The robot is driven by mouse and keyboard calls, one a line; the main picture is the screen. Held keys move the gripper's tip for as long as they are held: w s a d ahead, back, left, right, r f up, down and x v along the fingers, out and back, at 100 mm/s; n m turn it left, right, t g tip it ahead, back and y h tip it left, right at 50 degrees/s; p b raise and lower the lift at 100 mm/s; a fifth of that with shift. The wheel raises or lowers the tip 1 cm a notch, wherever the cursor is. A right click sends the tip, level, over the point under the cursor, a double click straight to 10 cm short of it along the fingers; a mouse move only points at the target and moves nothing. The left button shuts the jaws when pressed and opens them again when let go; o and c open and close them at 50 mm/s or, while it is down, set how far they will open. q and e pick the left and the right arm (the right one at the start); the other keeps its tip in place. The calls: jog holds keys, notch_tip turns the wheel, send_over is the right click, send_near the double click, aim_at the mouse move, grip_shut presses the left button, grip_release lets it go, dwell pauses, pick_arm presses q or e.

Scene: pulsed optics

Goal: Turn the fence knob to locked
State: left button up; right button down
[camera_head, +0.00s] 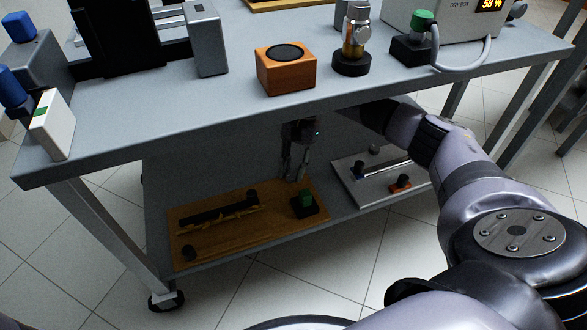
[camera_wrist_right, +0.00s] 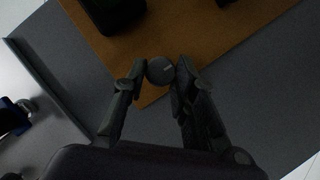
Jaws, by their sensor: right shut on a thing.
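A round dark knob (camera_wrist_right: 160,70) with a short pale mark on its top sits near a corner of the wooden board (camera_wrist_right: 220,35) in the wrist view. My right gripper (camera_wrist_right: 160,78) has one fingertip on each side of it and is shut on it. In the head view my right gripper (camera_head: 290,176) reaches down under the table to the back of the wooden board (camera_head: 240,245); the held knob cannot be made out there. My left gripper is out of view.
The board lies on the lower shelf, below the grey tabletop (camera_head: 180,120). A metal plate (camera_head: 370,178) with small parts lies to its right. On the tabletop stand an orange box (camera_head: 286,72), a brass-and-glass piece (camera_head: 353,45) and a dry box (camera_head: 455,25).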

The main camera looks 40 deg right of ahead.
dwell(0.5)
jog(key=c, duration=1.3)
grip_release()
